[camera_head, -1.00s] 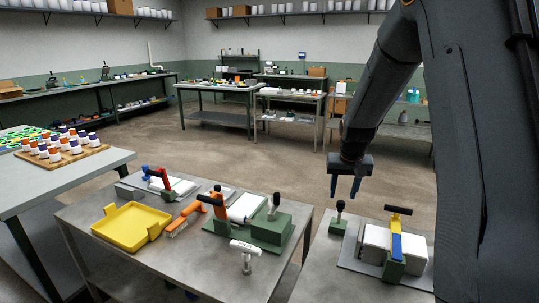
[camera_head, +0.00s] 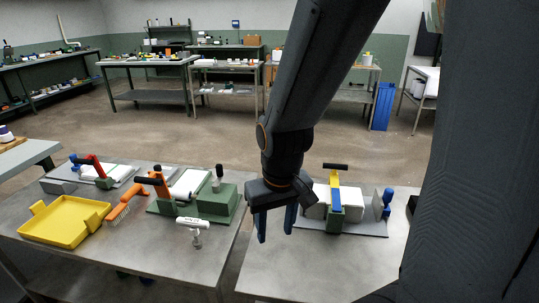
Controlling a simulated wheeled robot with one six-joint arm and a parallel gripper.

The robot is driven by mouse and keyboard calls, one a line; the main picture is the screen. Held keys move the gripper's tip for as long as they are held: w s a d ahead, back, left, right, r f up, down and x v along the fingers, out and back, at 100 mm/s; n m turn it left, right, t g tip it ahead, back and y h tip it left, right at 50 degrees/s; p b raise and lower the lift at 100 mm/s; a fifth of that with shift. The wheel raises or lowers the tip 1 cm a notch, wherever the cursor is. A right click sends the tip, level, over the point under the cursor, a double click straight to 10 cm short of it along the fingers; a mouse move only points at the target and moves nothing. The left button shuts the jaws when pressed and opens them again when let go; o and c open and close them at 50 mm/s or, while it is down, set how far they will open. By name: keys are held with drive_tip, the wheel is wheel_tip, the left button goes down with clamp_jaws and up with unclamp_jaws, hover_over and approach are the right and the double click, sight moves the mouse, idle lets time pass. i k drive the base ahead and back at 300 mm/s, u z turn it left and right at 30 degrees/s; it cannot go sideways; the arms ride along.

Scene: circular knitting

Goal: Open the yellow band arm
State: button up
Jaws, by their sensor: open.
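The yellow band arm (camera_head: 336,188) lies over a white block (camera_head: 352,201) on a grey base plate (camera_head: 365,226) on the right table. A black crossbar handle (camera_head: 335,166) tops its far end, and a green block (camera_head: 335,217) stands at its near end. My gripper (camera_head: 276,224) hangs down with its blue fingers apart and empty. In the picture it is just left of the white block and base plate, partly covering their left side. It is apart from the yellow band arm; its exact height is unclear.
A blue knob (camera_head: 387,198) stands at the base plate's right. A gap separates the two tables. The right table's front is clear.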

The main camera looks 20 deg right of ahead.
sight(334, 183)
drive_tip(key=z, duration=0.5)
drive_tip(key=k, duration=1.2)
drive_tip(key=z, duration=1.15)
drive_tip(key=i, duration=1.35)
drive_tip(key=u, duration=0.5)
